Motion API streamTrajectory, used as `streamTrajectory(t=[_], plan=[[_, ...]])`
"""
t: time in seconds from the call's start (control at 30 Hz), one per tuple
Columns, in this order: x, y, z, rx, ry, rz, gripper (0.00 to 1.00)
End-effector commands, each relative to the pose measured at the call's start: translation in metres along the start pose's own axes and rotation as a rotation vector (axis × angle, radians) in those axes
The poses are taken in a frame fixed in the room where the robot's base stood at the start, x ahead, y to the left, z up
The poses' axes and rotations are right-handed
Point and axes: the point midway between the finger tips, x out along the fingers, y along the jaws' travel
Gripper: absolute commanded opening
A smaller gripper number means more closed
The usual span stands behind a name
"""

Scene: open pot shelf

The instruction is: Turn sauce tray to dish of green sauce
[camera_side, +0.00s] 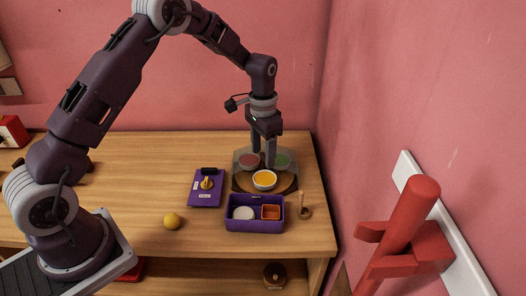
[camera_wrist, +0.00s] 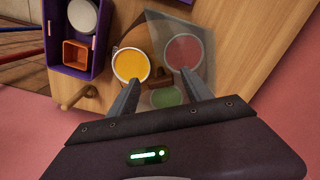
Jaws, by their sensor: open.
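The sauce tray (camera_side: 284,185) is a round wooden turntable at the right of the table. It carries a dish of yellow sauce (camera_side: 264,179) at the front, a dish of red sauce (camera_side: 250,161) at back left and a dish of green sauce (camera_side: 282,160) at back right. A see-through grey cover stands over the red and green dishes; the yellow dish is uncovered. My gripper (camera_side: 264,158) is open above the tray. In the wrist view my gripper (camera_wrist: 160,80) has its fingers apart among the yellow (camera_wrist: 130,65), red (camera_wrist: 183,52) and green (camera_wrist: 165,97) dishes. I cannot tell whether they touch anything.
A purple box (camera_side: 255,225) with a white round dish and an orange square cup stands in front of the tray. A purple lid (camera_side: 206,187) with a yellow knob lies left of it. A yellow ball (camera_side: 172,221) and a wooden piece (camera_side: 304,207) lie nearby.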

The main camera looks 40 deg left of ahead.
Motion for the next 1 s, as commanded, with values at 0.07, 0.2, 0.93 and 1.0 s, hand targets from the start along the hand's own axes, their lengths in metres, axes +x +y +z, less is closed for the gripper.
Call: streamTrajectory(t=[0.07,0.2,0.93,1.0], plan=[[0.0013,0.0000,-0.0001,0.000,0.001,0.000,0.58],[0.0009,0.0000,-0.0001,0.000,0.001,0.000,0.58],[0.0002,0.0001,0.0000,0.000,0.001,0.000,0.00],[0.0001,0.0001,0.0000,0.000,0.001,0.000,0.00]])
